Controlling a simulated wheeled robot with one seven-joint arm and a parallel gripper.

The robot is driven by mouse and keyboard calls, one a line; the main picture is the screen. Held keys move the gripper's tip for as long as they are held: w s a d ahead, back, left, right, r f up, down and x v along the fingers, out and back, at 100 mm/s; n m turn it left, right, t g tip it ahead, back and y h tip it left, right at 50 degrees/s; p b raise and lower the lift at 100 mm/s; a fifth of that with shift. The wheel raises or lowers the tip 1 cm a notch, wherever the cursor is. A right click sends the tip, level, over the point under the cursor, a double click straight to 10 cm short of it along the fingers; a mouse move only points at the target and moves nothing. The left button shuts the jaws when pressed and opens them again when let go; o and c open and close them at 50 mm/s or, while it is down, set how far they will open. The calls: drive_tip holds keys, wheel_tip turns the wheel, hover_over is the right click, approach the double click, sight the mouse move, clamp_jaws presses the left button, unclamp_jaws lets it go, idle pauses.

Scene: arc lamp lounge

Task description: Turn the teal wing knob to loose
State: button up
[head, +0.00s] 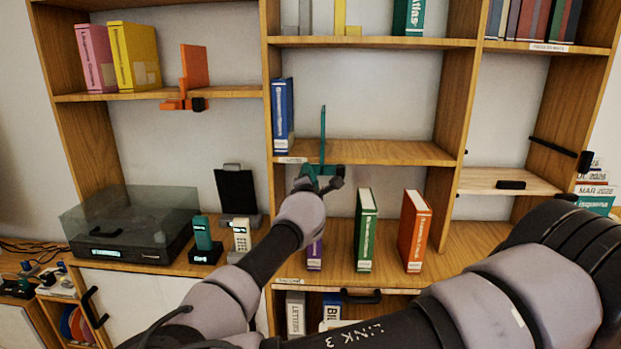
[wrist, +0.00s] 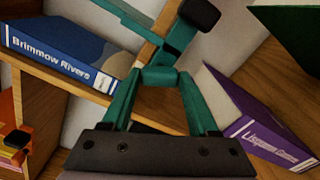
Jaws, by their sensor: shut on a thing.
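A teal bookend clamp (head: 322,135) stands on the edge of the middle shelf, with its upright plate above the board. In the wrist view the clamp (wrist: 180,38) runs diagonally at the top, with a black block on its end. The teal wing knob (wrist: 160,73) lies between the fingertips of my gripper (wrist: 160,82). My gripper's teal fingers are shut on it from both sides. In the head view my gripper (head: 318,182) is at the shelf's front edge and hides most of the knob. The knob's loose or tight marking cannot be read.
A blue book (head: 283,115) stands left of the clamp. A purple book (head: 315,254), a green book (head: 366,230) and an orange book (head: 415,231) stand on the shelf below. An orange clamp (head: 193,78) is on the left shelf. Open space lies right of the teal clamp.

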drive_tip(key=m, duration=0.5)
drive_tip(key=shift+f, duration=0.1)
idle(0.5)
drive_tip(key=o, duration=1.4)
drive_tip(key=s, duration=1.1)
drive_tip(key=shift+a, duration=0.15)
